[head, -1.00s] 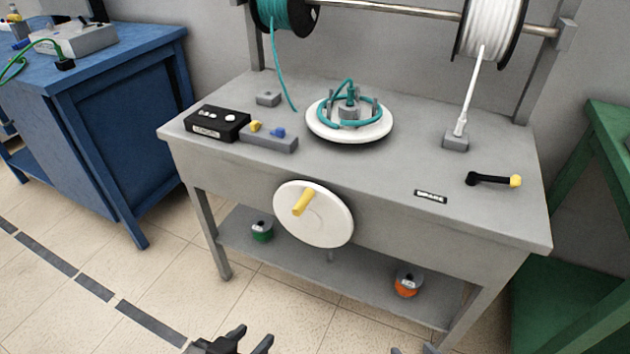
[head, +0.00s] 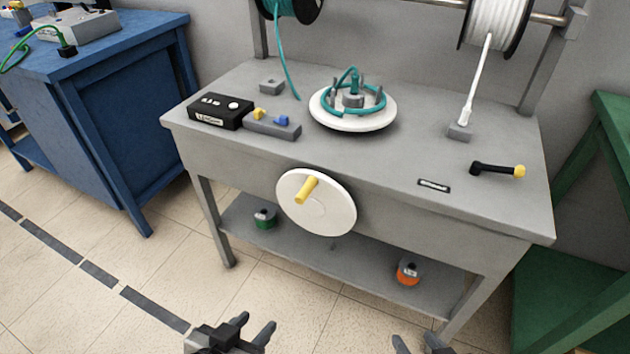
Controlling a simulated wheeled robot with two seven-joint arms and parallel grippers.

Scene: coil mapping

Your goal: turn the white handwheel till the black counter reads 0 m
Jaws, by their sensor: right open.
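The white handwheel (head: 330,215) with a yellow crank handle (head: 307,190) is on the front of the grey bench; the handle points up and left of the wheel's middle. The black counter (head: 220,111) sits on the bench top at the left; its digits are too small to read. My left gripper (head: 256,328) is open and empty at the bottom edge, below the handwheel and apart from it. My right gripper (head: 420,343) shows only partly at the bottom edge, open and apart from the bench.
A white turntable (head: 352,122) holds a teal coil. A black lever (head: 491,170) with a yellow end is at the right. Spools (head: 407,271) stand on the lower shelf. Blue and green benches flank this one.

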